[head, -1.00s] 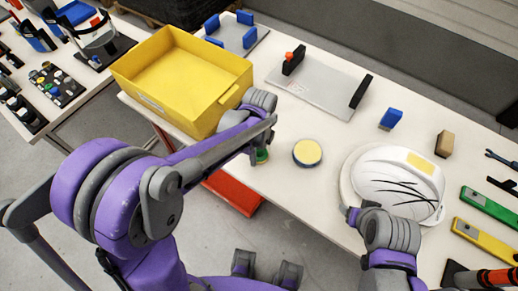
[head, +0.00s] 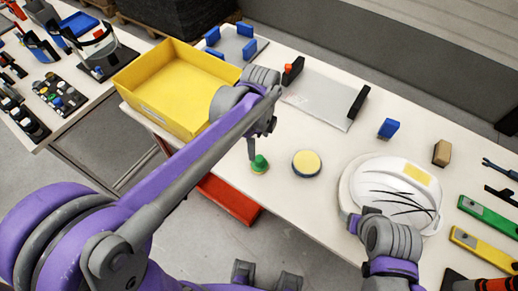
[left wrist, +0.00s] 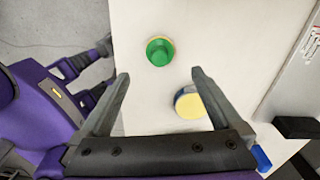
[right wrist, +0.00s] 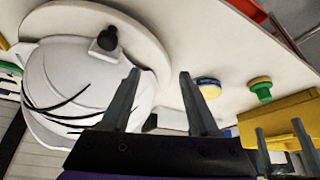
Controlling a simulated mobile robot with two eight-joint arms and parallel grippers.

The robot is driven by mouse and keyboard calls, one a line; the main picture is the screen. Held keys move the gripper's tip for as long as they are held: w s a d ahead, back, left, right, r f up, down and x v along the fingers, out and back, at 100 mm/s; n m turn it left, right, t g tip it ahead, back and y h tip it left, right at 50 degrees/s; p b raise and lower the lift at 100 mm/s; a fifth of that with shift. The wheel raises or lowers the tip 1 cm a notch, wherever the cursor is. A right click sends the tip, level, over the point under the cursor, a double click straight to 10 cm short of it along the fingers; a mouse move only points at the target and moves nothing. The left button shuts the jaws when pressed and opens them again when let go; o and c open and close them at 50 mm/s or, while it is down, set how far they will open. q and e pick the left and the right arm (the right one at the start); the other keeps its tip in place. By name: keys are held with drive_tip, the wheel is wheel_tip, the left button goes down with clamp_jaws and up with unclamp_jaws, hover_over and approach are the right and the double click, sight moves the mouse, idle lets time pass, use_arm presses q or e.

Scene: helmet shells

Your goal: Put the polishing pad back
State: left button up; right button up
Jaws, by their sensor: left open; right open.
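A green-knobbed pad with a yellowish base (head: 260,164) stands on the white table near its front edge. It also shows in the left wrist view (left wrist: 160,51) and the right wrist view (right wrist: 261,89). Beside it lies a round tin-like piece with a pale yellow top and dark blue rim (head: 306,163), also in the left wrist view (left wrist: 190,104). My left gripper (left wrist: 160,73) is open and empty, above the table close to the green-knobbed pad. My right gripper (right wrist: 160,72) is open and empty beside the white helmet shell (head: 400,185).
A yellow bin (head: 175,88) stands at the table's left end. Behind are a grey plate with black end blocks (head: 318,95), a blue block (head: 388,128) and a tan block (head: 441,152). Green (head: 488,216) and yellow (head: 482,249) bars lie at the right.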

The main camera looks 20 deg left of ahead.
use_arm(q)
drive_tip(key=shift+r, duration=0.5)
drive_tip(key=s+a+f+n+t, duration=0.1)
drive_tip(key=s+a+n+t, duration=0.1)
drive_tip(key=s+n, duration=0.5)
drive_tip(key=s+a+f+n+t, duration=0.2)
drive_tip(key=s+n, duration=0.5)
drive_tip(key=n, duration=0.6)
drive_tip(key=a+t, duration=0.1)
drive_tip(key=a, duration=0.1)
drive_tip(key=shift+s+a+t, duration=0.2)
drive_tip(key=shift+a+t, duration=0.1)
drive_tip(key=shift+d, duration=0.1)
